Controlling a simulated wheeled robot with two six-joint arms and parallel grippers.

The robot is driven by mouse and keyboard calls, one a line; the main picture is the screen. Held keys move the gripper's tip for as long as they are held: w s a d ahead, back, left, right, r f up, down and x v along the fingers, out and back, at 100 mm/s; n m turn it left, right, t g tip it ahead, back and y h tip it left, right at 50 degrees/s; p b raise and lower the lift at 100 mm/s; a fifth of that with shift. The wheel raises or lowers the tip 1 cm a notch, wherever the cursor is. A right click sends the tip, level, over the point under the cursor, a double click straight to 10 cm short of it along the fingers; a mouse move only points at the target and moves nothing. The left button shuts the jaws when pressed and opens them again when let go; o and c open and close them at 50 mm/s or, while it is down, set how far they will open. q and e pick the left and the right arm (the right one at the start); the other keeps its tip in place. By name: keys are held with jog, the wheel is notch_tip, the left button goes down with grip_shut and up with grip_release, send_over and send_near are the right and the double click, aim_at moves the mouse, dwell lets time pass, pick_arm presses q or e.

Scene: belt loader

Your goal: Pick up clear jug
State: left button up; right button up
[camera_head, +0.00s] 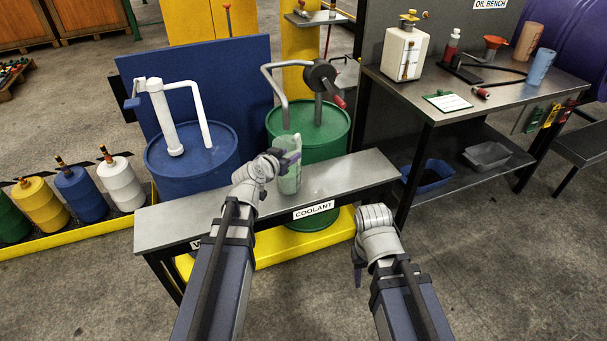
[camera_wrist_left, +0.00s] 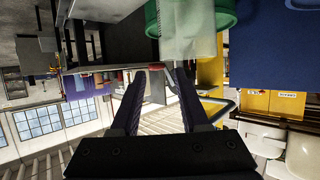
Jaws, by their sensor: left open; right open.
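The clear jug (camera_head: 289,178), pale green and see-through, stands upright on the narrow metal shelf by the COOLANT label. Its top is partly hidden by my left gripper (camera_head: 288,158), which is open at the jug's upper part. In the left wrist view the jug (camera_wrist_left: 188,32) shows at the top, beyond the open fingers (camera_wrist_left: 160,75), with nothing clearly between them. I cannot tell whether a finger touches it. My right gripper (camera_head: 360,278) is open and empty, low in front of the shelf's right end.
The metal shelf (camera_head: 345,178) is otherwise clear. Behind it stand a green drum (camera_head: 335,135) with a crank pump and a blue drum (camera_head: 205,165) with a white pump. The oil bench (camera_head: 420,95) at right holds a white container, cups and a funnel.

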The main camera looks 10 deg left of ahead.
aim_at(298, 149)
pick_arm(q)
jog(key=shift+b+x, duration=0.5)
jog(key=shift+x, duration=0.95)
jog(key=shift+b+x, duration=0.9)
jog(key=shift+x, duration=1.65)
jog(key=shift+a+r, duration=0.15)
grip_shut()
